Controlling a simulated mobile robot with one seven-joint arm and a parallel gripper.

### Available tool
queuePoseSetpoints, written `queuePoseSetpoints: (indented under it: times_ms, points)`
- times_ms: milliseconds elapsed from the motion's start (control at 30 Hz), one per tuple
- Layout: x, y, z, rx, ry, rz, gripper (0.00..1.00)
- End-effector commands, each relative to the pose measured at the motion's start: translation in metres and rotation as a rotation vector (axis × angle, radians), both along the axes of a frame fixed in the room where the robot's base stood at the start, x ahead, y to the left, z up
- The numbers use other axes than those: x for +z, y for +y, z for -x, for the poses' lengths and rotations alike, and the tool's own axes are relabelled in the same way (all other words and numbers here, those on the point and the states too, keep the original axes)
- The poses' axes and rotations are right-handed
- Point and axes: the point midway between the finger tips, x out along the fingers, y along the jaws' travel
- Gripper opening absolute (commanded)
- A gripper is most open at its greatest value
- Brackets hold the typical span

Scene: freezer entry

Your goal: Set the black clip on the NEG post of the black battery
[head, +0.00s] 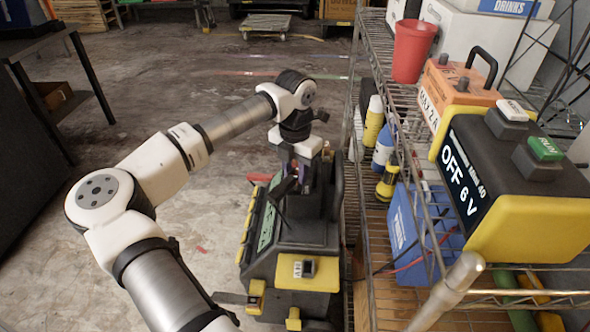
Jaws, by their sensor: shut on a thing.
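My gripper (300,168) hangs at the end of my white arm, pointing down over a dark machine with yellow parts. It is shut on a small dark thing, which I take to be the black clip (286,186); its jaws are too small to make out. The black battery with its NEG post cannot be told apart from the dark shapes below and behind the gripper. No NEG marking is readable. Whether the clip touches anything beneath it cannot be told.
The dark machine (290,272) stands on the floor beside a wire shelf (405,165). The shelf holds a black-and-yellow unit reading OFF 6 V (500,185), an orange case (455,88), a red cup (412,50) and several bottles.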

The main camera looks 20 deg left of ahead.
Motion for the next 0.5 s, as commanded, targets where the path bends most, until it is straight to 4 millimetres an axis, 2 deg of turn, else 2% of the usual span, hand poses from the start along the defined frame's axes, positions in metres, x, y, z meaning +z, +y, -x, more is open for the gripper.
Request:
queuePoseSetpoints:
  times_ms: [500]
  points:
    - [-0.012,0.000,0.000,0.000,0.000,0.000,0.03]
